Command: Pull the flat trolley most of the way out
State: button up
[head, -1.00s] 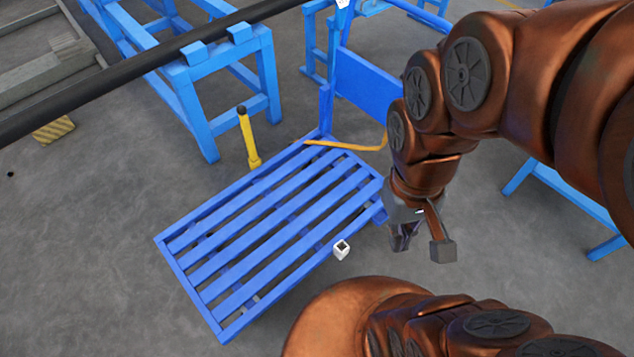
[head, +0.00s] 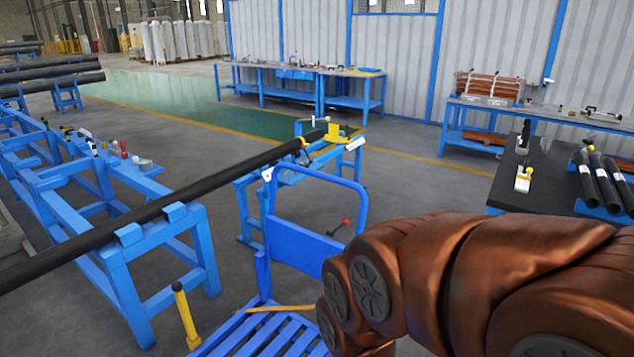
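The flat trolley is blue, with a slatted deck (head: 275,335) at the bottom edge of the head view. Its upright blue handle frame with a solid panel (head: 308,247) rises at the deck's far end. Most of the deck is cut off by the frame edge, and its right part is hidden behind my arm. My copper arm fills the lower right. My gripper is below the frame, so I cannot see it or whether it touches the trolley.
A long black pipe (head: 190,199) rests on blue stands (head: 125,275) left of the trolley. A yellow post (head: 186,315) stands beside the deck's left edge. A black-topped table (head: 560,175) is at the right.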

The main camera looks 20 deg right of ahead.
aim_at(305, 251)
jog(key=k, duration=1.05)
jog(key=z, duration=0.8)
jog(key=i, duration=0.9)
jog(key=z, duration=0.45)
jog(key=i, duration=0.95)
jog(key=u, duration=1.2)
jog(key=i, duration=0.7)
jog(key=u, duration=0.8)
